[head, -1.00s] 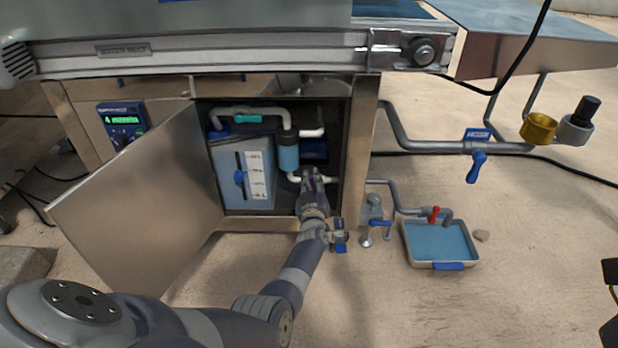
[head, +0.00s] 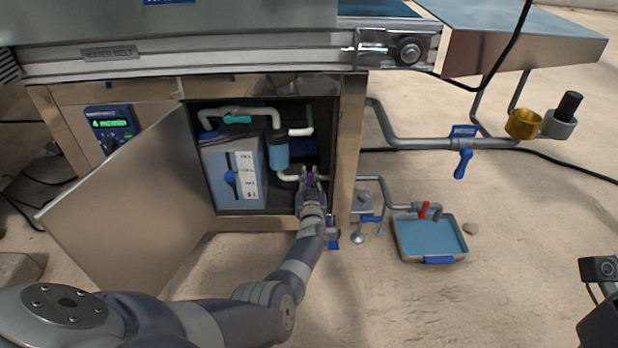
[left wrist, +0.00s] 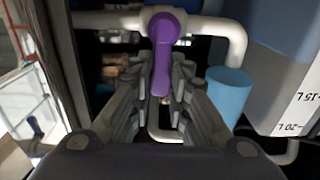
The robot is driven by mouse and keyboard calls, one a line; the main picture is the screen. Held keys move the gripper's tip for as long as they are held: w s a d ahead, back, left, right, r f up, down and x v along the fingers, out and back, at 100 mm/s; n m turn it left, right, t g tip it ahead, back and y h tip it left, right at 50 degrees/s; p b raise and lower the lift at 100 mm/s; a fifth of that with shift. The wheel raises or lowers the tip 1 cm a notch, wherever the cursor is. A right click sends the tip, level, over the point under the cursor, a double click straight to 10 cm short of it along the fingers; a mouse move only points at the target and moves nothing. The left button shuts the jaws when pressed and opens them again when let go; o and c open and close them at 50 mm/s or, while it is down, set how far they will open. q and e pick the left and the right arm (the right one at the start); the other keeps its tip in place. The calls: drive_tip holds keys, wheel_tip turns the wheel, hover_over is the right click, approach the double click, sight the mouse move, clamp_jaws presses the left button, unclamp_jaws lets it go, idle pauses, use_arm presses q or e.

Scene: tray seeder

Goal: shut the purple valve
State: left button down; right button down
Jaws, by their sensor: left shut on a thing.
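The purple valve has a purple handle (left wrist: 162,75) on a white pipe (left wrist: 215,25) in the left wrist view. The handle points down in that picture, across the pipe's run. My left gripper (left wrist: 160,88) is shut on the handle, with its fingers on both sides of it. In the head view my left gripper (head: 311,183) reaches into the open cabinet, low at its right side. Only a bit of purple (head: 309,178) shows there, and the fingers hide most of the valve. My right gripper's fingers are not in view.
The cabinet door (head: 130,205) stands open to the left. Inside are a tank (head: 215,165) with a scale and a blue cylinder (head: 278,152). A post (head: 347,150) is close right of my gripper. A blue tray (head: 430,236) under a red valve (head: 424,209) stands further right.

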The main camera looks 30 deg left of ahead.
use_arm(q)
drive_tip(key=c, duration=1.5)
unclamp_jaws()
